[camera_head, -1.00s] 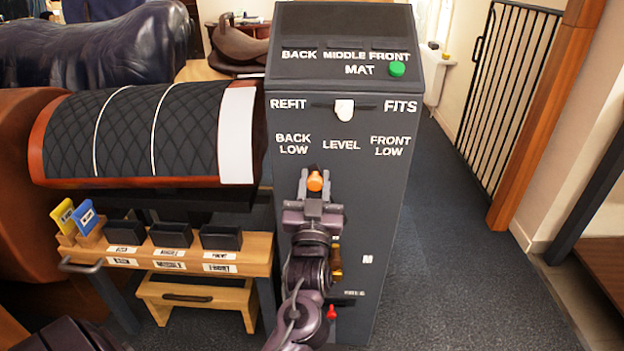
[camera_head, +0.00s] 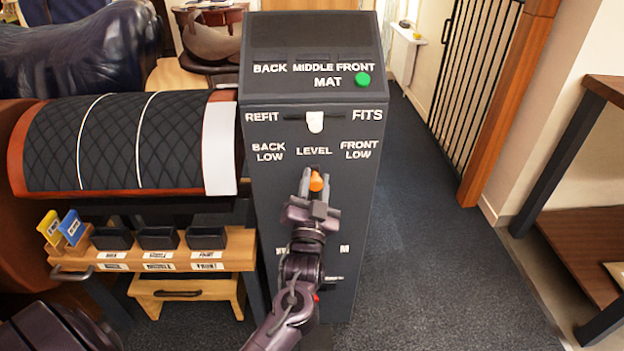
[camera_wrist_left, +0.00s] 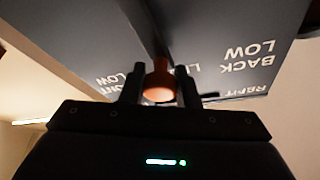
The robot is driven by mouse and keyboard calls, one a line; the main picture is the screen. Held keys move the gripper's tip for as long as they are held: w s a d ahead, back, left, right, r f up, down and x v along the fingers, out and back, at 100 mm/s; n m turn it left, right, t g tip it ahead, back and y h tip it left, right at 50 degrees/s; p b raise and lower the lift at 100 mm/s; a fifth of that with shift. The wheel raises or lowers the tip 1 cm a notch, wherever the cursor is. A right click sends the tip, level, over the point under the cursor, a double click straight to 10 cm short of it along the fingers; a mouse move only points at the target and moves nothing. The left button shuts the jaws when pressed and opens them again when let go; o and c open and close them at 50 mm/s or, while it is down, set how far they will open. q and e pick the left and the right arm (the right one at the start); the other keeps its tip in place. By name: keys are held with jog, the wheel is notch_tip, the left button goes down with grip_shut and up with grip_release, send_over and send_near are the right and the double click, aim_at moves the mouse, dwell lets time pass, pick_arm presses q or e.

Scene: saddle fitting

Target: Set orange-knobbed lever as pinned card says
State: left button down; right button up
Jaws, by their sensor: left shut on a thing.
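The lever's orange knob (camera_head: 316,181) stands out from the front of a dark grey cabinet (camera_head: 345,210), below the word LEVEL and between BACK LOW and FRONT LOW. My left gripper (camera_head: 315,196) is shut on this knob. In the left wrist view the orange knob (camera_wrist_left: 159,84) sits between the two fingers of my left gripper (camera_wrist_left: 160,88). The lever's slot is mostly hidden behind the knob and gripper. I cannot make out a pinned card. My right gripper is out of view.
A white knob (camera_head: 315,122) sits between REFIT and FITS, with a green button (camera_head: 362,80) above. A quilted saddle form (camera_head: 120,145) and a wooden bench (camera_head: 235,250) with dark bins and yellow and blue cards stand left. Floor at right is clear.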

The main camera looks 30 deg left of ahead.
pick_arm(q)
jog(key=c, duration=1.1)
grip_release()
jog(key=shift+c, duration=0.2)
jog(key=v, duration=0.7)
jog(key=shift+s+d+f, duration=0.15)
jog(key=shift+s, duration=0.25)
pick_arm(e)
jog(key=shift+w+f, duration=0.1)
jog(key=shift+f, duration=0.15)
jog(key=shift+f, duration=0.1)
